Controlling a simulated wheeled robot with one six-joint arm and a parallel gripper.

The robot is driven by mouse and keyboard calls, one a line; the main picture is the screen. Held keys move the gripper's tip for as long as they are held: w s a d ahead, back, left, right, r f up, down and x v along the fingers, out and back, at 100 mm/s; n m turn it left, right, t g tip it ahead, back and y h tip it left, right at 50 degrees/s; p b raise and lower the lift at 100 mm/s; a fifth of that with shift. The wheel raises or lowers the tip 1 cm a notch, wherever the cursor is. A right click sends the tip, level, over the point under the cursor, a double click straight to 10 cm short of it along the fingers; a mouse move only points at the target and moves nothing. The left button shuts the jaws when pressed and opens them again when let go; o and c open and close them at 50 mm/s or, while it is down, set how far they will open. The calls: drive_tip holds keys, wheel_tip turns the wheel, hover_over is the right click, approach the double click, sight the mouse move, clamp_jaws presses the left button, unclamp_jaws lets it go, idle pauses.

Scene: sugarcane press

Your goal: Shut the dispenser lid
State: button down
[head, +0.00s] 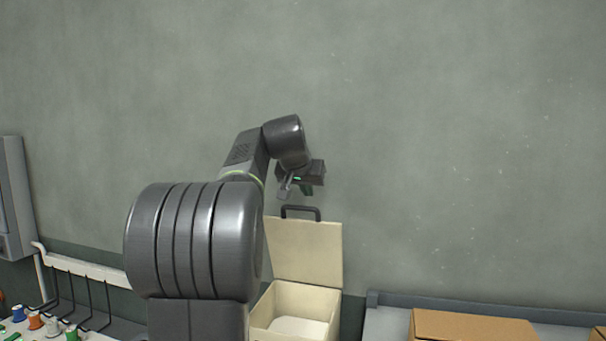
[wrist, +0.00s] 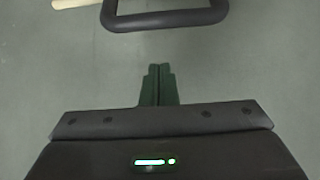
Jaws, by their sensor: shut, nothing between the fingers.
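The dispenser is a cream box (head: 298,318) with its lid (head: 305,252) standing up open at the back. A dark handle (head: 301,208) sits on the lid's upper edge. In the wrist view the handle (wrist: 165,22) is a dark loop at the top, with a strip of the cream lid (wrist: 75,4) at upper left. My gripper (head: 306,190) is above the lid's handle in the head view. In the wrist view my gripper's fingers (wrist: 158,70) are together and empty, apart from the handle. The left part of the box is hidden behind my arm.
A cardboard box (head: 470,326) lies on a grey surface at lower right. A rack with dark hooks (head: 85,285) and several coloured spools (head: 35,322) are at lower left. A grey cabinet (head: 14,200) is on the wall at far left. The wall (head: 450,140) behind is bare.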

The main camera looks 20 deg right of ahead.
drive_tip(key=s+a, duration=0.1)
drive_tip(key=s+a+f, duration=0.1)
drive_tip(key=shift+s, duration=0.35)
drive_tip(key=shift+a+f, duration=0.1)
drive_tip(key=shift+f, duration=0.1)
drive_tip(key=shift+s, duration=0.1)
drive_tip(key=shift+s+a, duration=0.1)
drive_tip(key=shift+f, duration=0.1)
